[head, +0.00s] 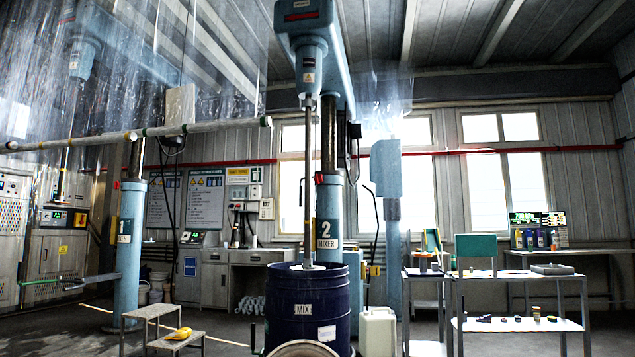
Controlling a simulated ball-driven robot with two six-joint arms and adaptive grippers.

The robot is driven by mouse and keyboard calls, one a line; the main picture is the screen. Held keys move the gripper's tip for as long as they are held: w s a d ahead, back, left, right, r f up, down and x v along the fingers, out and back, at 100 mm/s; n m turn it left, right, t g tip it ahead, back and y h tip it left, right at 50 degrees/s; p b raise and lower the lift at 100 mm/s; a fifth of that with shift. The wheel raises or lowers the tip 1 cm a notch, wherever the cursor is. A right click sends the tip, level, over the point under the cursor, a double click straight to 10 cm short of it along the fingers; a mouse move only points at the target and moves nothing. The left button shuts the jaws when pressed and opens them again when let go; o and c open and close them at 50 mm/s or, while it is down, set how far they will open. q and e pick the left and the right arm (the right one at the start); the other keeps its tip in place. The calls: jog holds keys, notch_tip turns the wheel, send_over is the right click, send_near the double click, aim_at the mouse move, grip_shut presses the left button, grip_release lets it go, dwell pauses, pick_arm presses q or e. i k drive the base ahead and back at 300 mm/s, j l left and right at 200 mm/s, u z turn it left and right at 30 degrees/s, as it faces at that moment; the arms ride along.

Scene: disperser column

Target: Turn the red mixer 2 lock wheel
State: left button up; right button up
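The mixer 2 column (329,225) is a light blue post with a "2 MIXER" label, standing a little right of centre. A small red part (319,178) sits on the left side of its top collar. It may be the lock wheel, but it is too small to tell its shape or how it is turned. The mixer 2 head (310,65) hangs above, with its shaft (308,180) running down into the open dark blue MIX drum (302,310). Neither of my grippers shows in the head view, and nothing is seen touching the red part.
The drum stands in front of the column. A pale round object (302,349) is cut off at the bottom edge. A step stool (150,312) with a yellow hard hat (179,333) stands left. A white jug (377,330) and a shelved table (520,325) stand right.

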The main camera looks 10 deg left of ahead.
aim_at(319, 179)
jog(key=i+j+u, duration=1.05)
jog(key=i, duration=0.35)
jog(key=i+u, duration=0.3)
jog(key=i, duration=0.35)
jog(key=i+u, duration=0.35)
jog(key=i, duration=0.35)
jog(key=i+z, duration=0.25)
jog(key=i, duration=0.3)
jog(key=i+j+z, duration=0.2)
jog(key=i, duration=0.4)
jog(key=i+j+z, duration=0.1)
jog(key=i+z, duration=0.15)
jog(key=i, duration=0.3)
jog(key=i+l+z, duration=0.2)
jog(key=i+z, duration=0.15)
jog(key=i, duration=0.3)
jog(key=i+z, duration=0.35)
jog(key=i, duration=0.35)
jog(key=i+j+z, duration=0.2)
jog(key=i+z, duration=0.15)
jog(key=i, duration=0.3)
jog(key=i+z, duration=0.45)
jog(key=i+j+z, duration=0.25)
jog(key=z, duration=0.15)
jog(key=i+j+z, duration=0.3)
jog(key=z, duration=0.15)
jog(key=i+j+z, duration=0.55)
jog(key=j+z, duration=0.3)
jog(key=i+j, duration=0.05)
jog(key=j, duration=0.05)
